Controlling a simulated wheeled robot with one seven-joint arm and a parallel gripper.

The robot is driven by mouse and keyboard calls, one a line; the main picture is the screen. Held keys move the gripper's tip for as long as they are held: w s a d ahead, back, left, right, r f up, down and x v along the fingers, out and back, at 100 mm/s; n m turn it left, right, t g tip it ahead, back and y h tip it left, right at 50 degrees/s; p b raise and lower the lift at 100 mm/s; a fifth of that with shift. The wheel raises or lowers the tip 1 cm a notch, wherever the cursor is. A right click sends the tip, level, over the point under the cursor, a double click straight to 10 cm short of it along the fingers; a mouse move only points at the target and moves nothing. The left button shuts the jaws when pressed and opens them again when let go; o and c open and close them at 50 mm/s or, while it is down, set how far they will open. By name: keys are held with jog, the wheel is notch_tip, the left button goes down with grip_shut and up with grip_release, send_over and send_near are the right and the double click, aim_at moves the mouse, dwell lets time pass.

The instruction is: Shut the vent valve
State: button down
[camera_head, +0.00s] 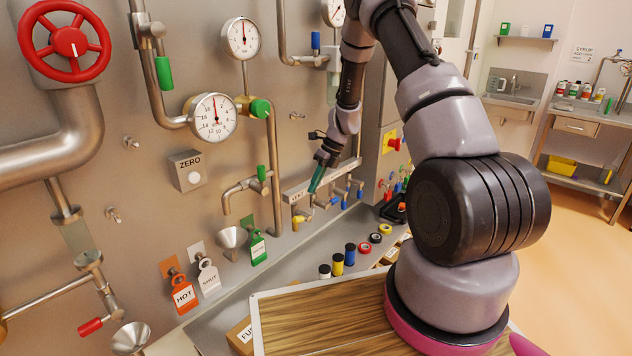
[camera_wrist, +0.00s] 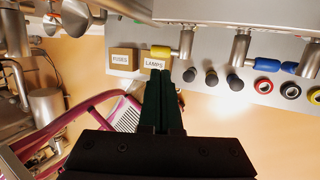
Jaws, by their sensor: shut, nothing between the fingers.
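A metal rail (camera_head: 322,181) on the panel carries a row of small valves with coloured handles. Its left end bears a small label (camera_head: 297,196) that seems to read VENT. Below that label is a valve with a yellow handle (camera_head: 299,219); blue-handled valves (camera_head: 335,200) follow to the right. In the wrist view a yellow handle (camera_wrist: 160,52) lies crosswise just beyond my fingertips. My gripper (camera_head: 313,189) is shut and empty, its green fingers in front of the rail near the label. It also shows in the wrist view (camera_wrist: 161,72). I cannot tell whether the tips touch the handle.
In the wrist view, boxes labelled FUSES (camera_wrist: 122,60) and LAMPS (camera_wrist: 152,65) sit beside the yellow handle. Blue handles (camera_wrist: 274,64) are to the right. Several tape rolls and capped cylinders (camera_head: 337,264) stand on the ledge below. A funnel (camera_head: 231,238) is left of the rail.

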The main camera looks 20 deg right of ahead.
aim_at(298, 218)
jog(key=x, duration=0.9)
jog(key=shift+a+f, duration=0.1)
jog(key=shift+f, duration=0.05)
jog(key=shift+s+a+f+t+h, duration=0.2)
jog(key=shift+a+t+h, duration=0.1)
jog(key=shift+a+h, duration=0.15)
jog(key=shift+s+a+f+t+h, duration=0.15)
jog(key=shift+a+f+t+h, duration=0.1)
jog(key=shift+t+h, duration=0.25)
jog(key=shift+s+a+f+h, duration=0.15)
jog(key=shift+s+f+h, duration=0.05)
jog(key=shift+f+h, duration=0.2)
